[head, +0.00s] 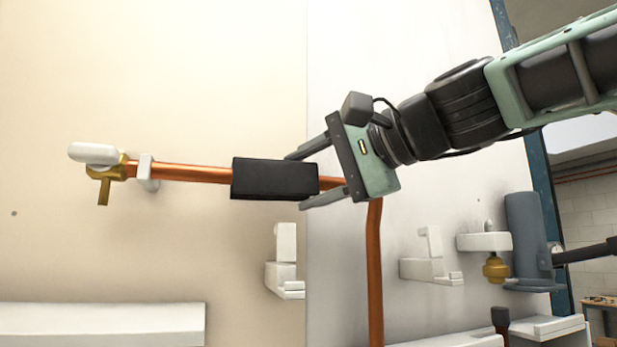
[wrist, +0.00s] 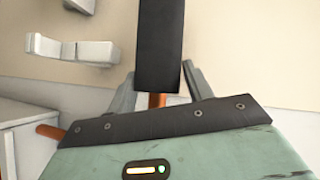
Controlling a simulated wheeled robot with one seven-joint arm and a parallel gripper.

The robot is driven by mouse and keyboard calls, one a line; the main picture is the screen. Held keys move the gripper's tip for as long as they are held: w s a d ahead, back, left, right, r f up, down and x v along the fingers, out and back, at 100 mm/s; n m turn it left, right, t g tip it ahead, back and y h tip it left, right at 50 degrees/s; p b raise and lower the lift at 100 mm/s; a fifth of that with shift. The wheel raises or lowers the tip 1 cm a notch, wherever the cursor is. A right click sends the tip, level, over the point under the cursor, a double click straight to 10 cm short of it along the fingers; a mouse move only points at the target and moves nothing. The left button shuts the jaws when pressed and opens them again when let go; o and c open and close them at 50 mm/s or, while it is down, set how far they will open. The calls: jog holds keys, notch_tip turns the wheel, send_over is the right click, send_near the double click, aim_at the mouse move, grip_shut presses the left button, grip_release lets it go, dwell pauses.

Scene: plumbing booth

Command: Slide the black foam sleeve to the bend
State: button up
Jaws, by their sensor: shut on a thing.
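The black foam sleeve (head: 272,179) is around the horizontal run of the copper pipe (head: 190,172), on its right half. It also shows in the wrist view (wrist: 158,45), with a short piece of bare pipe (wrist: 157,100) below its end. My gripper (head: 295,181) is shut on the sleeve's right end, one finger above it and one below. The bend lies to the right of the sleeve, largely hidden behind my gripper. The pipe runs straight down (head: 375,270) below it. Bare pipe shows between the sleeve and the bend.
A brass valve with a white handle (head: 95,154) ends the pipe at left, beside a white clip (head: 147,173). White brackets (head: 285,262) sit on the wall below. A grey cylinder (head: 525,240) stands at right. The wall above the pipe is clear.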

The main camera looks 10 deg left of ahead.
aim_at(334, 183)
jog(key=shift+w+d+f+b, duration=0.15)
jog(key=shift+w+d+b, duration=0.4)
jog(key=shift+d, duration=0.25)
jog(key=shift+w+d+f+b, duration=0.1)
jog(key=shift+w+d+b, duration=0.45)
jog(key=shift+d, duration=0.25)
jog(key=shift+w+d+r+y+b, duration=0.1)
jog(key=shift+w+d+b, duration=0.2)
jog(key=shift+d, duration=0.25)
jog(key=shift+w+d+f+y+b, duration=0.1)
jog(key=shift+w+d+b, duration=0.2)
jog(key=shift+d, duration=0.2)
jog(key=shift+w+d+r+y+b, duration=0.1)
jog(key=shift+w+d+b, duration=0.2)
jog(key=shift+d, duration=0.25)
jog(key=shift+c, duration=0.3)
jog(key=o, duration=1.1)
jog(key=shift+d, duration=0.1)
jog(key=b+v, duration=0.4)
jog(key=v, duration=1.3)
jog(key=shift+s+b, duration=0.2)
jog(key=shift+b, duration=0.2)
jog(key=shift+d, duration=0.1)
